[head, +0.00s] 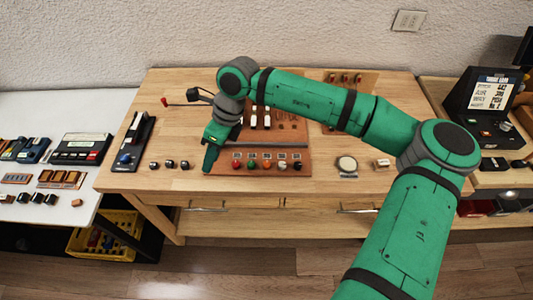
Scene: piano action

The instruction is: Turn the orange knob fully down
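The orange knob (267,166) is the middle one in a front row of several small knobs on a brown wooden panel (303,150). A small square mark sits just behind it, too small to read. My gripper (209,160) points down at the left edge of the panel, left of the red knob (236,165) and apart from the orange knob. Its fingers are too small and dark to tell whether they are open. Nothing visible is held in it.
A green knob (251,165) sits left of the orange one, with a white knob (283,167) and black knob (298,167) to its right. White switches (266,118) rise behind. A round pale disc (346,164) stands right of the panel. Small dark blocks (169,164) lie left.

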